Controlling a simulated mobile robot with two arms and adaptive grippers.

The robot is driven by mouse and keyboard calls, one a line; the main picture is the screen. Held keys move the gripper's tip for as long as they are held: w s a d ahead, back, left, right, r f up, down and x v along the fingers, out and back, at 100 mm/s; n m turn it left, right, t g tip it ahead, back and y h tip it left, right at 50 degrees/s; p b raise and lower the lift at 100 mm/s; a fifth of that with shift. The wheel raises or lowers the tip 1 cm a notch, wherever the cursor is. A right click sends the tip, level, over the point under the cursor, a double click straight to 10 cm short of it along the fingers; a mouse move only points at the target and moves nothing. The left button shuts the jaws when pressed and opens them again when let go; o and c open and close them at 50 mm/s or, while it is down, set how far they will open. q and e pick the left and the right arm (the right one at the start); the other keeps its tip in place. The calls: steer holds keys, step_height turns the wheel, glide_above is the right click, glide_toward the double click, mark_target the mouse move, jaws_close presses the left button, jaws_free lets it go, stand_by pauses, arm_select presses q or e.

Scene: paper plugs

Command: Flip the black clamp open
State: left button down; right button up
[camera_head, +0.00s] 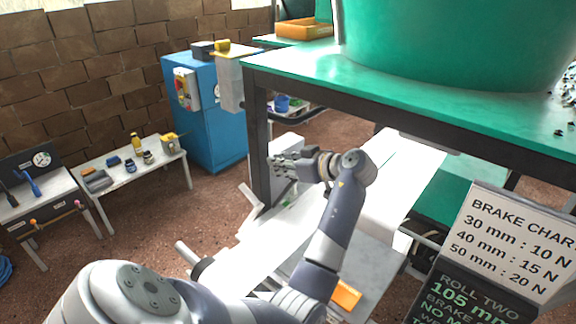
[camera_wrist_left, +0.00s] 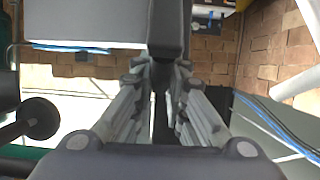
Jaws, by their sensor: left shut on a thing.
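My left gripper (camera_head: 274,160) is at the middle of the head view, beside a dark table leg and over a white machine. In the left wrist view its two grey fingers (camera_wrist_left: 164,75) converge and are shut on a dark bar (camera_wrist_left: 168,30) at the top centre. This bar looks like the black clamp, but I cannot make out its whole shape or hinge. In the head view the clamp is not clearly seen behind my fingers. My right gripper is out of view.
A green-topped table (camera_head: 300,67) with a dark leg (camera_head: 258,140) stands close to my left gripper. White paper (camera_head: 405,175) runs under it. A brake chart sign (camera_head: 515,240) is at the right. A blue cabinet (camera_head: 210,120) and a small bench (camera_head: 120,180) stand left.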

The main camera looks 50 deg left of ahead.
arm_select(q)
steer(key=shift+r, duration=0.15)
steer(key=c, duration=1.6)
jaws_free()
steer(key=shift+a, duration=0.2)
steer(key=shift+d, duration=0.25)
steer(key=v, duration=1.1)
steer(key=shift+w+d, duration=0.15)
steer(key=shift+d, duration=0.05)
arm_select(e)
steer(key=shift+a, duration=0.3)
